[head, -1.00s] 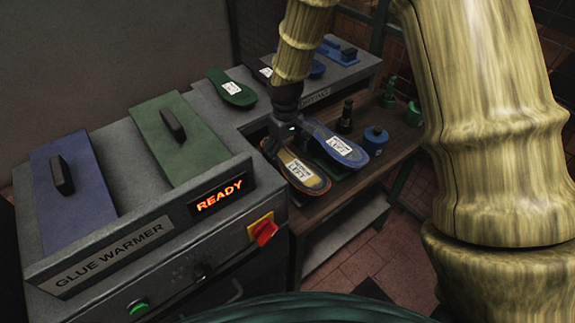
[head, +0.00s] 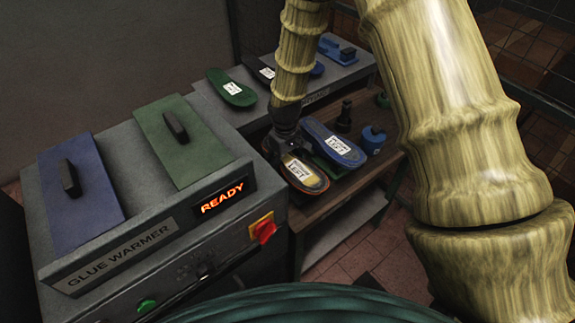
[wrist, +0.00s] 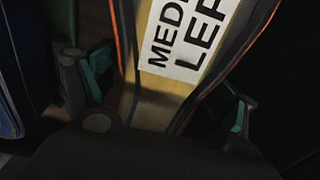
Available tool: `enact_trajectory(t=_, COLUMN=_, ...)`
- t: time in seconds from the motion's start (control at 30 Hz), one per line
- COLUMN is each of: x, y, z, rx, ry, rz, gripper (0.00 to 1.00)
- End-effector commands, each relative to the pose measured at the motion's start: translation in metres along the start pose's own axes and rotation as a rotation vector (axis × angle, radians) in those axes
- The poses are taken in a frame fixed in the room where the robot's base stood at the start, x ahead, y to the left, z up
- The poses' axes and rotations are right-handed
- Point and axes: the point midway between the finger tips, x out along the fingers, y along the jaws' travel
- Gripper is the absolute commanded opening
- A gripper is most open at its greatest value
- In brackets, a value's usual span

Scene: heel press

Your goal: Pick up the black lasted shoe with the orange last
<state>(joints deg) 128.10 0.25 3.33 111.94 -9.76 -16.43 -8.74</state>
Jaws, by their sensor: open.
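The black lasted shoe with the orange last (head: 308,177) lies on the wooden bench in the head view, with a white label on its top. In the wrist view the shoe (wrist: 158,100) shows close up, its dark sides edged in orange and its label reading "MEDI… LEF…". My gripper (head: 284,143) is over the far end of this shoe. In the wrist view my gripper (wrist: 160,100) is open, with one green-padded finger on each side of the shoe. I cannot tell whether the fingers touch it.
A blue-topped shoe (head: 333,143) lies close beside it on the right, near a blue pot (head: 372,139) and a dark bottle (head: 344,114). The glue warmer (head: 135,235) stands to the left. A green sole (head: 231,87) lies on the grey counter behind.

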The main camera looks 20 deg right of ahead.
Motion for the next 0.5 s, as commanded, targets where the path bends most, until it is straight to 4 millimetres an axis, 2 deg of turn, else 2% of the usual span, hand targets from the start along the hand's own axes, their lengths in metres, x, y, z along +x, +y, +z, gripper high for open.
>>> enact_trajectory(t=0.07, x=0.0, y=0.0, z=0.0, rx=0.0, ry=0.0, rz=0.0, gripper=0.86)
enact_trajectory(t=0.4, x=-0.0007, y=0.0, z=-0.0003, rx=0.0, ry=0.001, rz=0.0, gripper=0.28)
enact_trajectory(t=0.5, x=-0.0007, y=0.0, z=-0.0003, rx=-0.001, ry=0.001, rz=0.0, gripper=0.27)
